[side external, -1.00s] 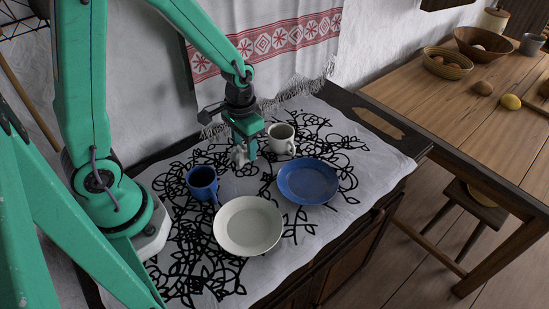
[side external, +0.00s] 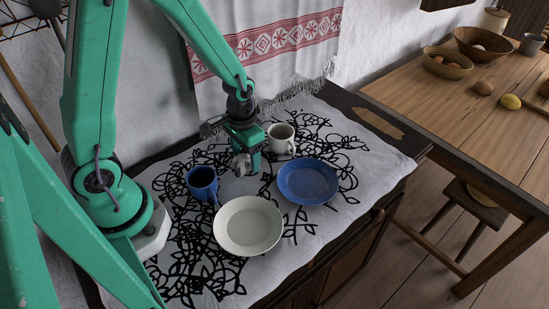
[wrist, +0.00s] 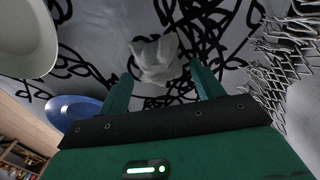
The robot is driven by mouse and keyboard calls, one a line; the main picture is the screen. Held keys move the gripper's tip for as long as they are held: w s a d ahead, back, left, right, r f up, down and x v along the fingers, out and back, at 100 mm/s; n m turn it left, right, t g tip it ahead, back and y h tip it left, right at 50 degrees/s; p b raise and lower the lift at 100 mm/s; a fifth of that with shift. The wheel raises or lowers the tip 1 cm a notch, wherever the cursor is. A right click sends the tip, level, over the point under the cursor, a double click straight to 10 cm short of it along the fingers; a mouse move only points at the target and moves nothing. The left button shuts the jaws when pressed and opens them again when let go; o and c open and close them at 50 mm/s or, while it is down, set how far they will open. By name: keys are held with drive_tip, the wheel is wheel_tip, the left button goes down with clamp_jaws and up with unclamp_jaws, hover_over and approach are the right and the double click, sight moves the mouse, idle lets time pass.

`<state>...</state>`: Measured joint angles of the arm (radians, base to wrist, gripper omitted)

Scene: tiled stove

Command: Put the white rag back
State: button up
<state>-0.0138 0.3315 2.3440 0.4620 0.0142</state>
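The white rag (wrist: 157,58) shows in the wrist view as a small crumpled heap in front of my fingertips, over the patterned cloth. My gripper (wrist: 160,72) is open, with its two green fingers apart and the rag roughly centred between them. Contact between fingers and rag cannot be made out. In the side view my gripper (side external: 247,166) points down, low over the cloth, between the blue mug and the white mug. A pale crumpled shape shows beside the fingers there, partly covered by them.
A blue mug (side external: 202,182), a white plate (side external: 248,226), a blue plate (side external: 308,181) and a white mug (side external: 281,138) stand close around my gripper on the patterned cloth (side external: 350,160). A fringed towel (side external: 270,60) hangs on the wall behind.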

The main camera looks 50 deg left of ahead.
sight(245, 155)
drive_tip(key=shift+r, duration=0.25)
wheel_tip(245, 155, up, 12)
idle(0.9)
drive_tip(key=shift+s, duration=0.1)
idle(0.5)
drive_tip(key=s+r+t, duration=0.5)
drive_tip(key=s+r, duration=0.4)
drive_tip(key=r, duration=0.2)
drive_tip(key=shift+d+r+t, duration=0.2)
drive_tip(key=shift+t, duration=0.1)
